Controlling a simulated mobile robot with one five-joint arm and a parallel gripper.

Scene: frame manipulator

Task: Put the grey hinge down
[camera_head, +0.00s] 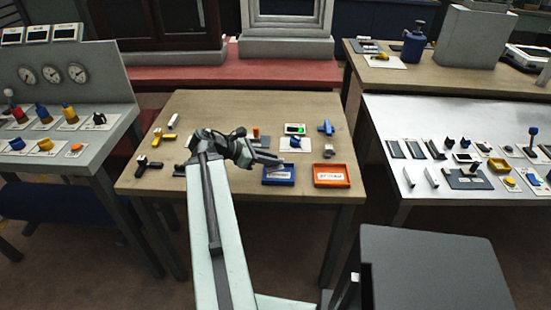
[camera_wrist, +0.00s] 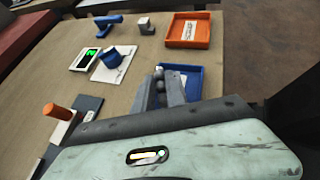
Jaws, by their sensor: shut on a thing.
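My gripper (camera_head: 272,160) is above the back edge of the blue tray (camera_head: 280,183). In the wrist view, my gripper (camera_wrist: 163,86) is shut on a small grey piece, the grey hinge (camera_wrist: 159,74), which shows between the fingertips. Its full shape is hidden by the fingers. The blue tray (camera_wrist: 194,76) lies just beyond and below the fingers, with a white label inside. I cannot tell the exact height of the hinge over the tray.
An orange tray (camera_head: 346,184) stands right of the blue one, with a grey block (camera_head: 329,151) behind it. A blue part (camera_head: 294,142) on a white card, a device with a green screen (camera_head: 295,128) and a blue clamp-like part (camera_head: 326,128) lie behind. Black and yellow parts lie left.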

